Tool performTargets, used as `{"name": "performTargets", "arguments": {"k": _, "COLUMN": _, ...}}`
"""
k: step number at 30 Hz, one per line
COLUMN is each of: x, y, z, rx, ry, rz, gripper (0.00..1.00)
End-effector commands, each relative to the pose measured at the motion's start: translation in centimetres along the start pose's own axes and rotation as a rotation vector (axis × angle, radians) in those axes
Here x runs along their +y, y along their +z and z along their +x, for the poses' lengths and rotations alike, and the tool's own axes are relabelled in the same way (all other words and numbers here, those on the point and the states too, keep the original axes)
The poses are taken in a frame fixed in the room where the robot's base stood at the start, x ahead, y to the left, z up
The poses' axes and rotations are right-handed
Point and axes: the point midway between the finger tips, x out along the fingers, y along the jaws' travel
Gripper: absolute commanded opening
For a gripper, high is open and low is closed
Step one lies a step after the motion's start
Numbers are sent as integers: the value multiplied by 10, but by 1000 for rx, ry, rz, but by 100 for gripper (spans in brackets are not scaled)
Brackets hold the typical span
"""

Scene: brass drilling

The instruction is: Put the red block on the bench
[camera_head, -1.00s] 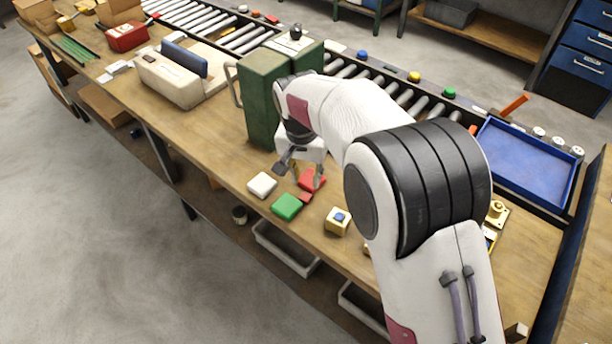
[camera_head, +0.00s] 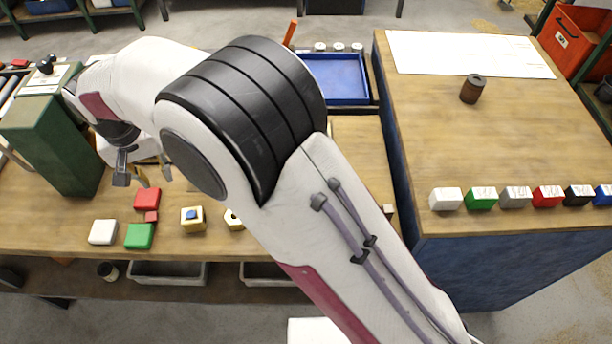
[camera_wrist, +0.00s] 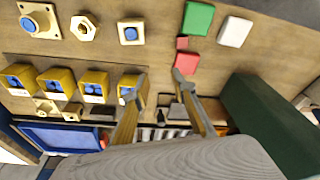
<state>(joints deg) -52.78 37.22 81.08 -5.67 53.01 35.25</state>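A flat red block (camera_head: 147,198) lies on the wooden workbench (camera_head: 60,215), with a smaller red piece (camera_head: 151,216) against its front edge. Both also show in the wrist view, the block (camera_wrist: 186,63) and the small piece (camera_wrist: 182,43). My gripper (camera_head: 144,175) is above the bench, behind the red block in the head view. In the wrist view its fingers (camera_wrist: 163,84) are spread with nothing between them, and the red block lies beyond the right fingertip. Another red block (camera_head: 547,196) stands in a row on the right-hand table (camera_head: 430,130).
A green block (camera_head: 139,236) and white block (camera_head: 103,232) lie in front of the red one. A yellow block with a blue top (camera_head: 192,218) is to the right. A tall green case (camera_head: 55,150) stands left of my gripper. A blue tray (camera_head: 335,80) is behind.

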Motion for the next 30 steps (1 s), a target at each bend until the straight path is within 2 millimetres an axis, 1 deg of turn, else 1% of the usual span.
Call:
{"name": "performTargets", "arguments": {"k": 1, "x": 15, "y": -4, "z": -12, "rx": 8, "ry": -3, "rz": 13, "gripper": 26}}
{"name": "performTargets", "arguments": {"k": 6, "x": 60, "y": -7, "z": -46, "rx": 28, "ry": -7, "rz": 40, "gripper": 26}}
{"name": "performTargets", "arguments": {"k": 14, "x": 128, "y": 0, "z": -93, "rx": 60, "ry": -11, "rz": 81, "gripper": 26}}
{"name": "performTargets", "arguments": {"k": 18, "x": 163, "y": 9, "z": -116, "rx": 79, "ry": -10, "rz": 102, "gripper": 26}}
{"name": "performTargets", "arguments": {"k": 23, "x": 201, "y": 24, "z": -140, "rx": 101, "ry": -7, "rz": 127, "gripper": 26}}
{"name": "performTargets", "arguments": {"k": 30, "x": 252, "y": 55, "z": -171, "rx": 135, "ry": 0, "rz": 163, "gripper": 26}}
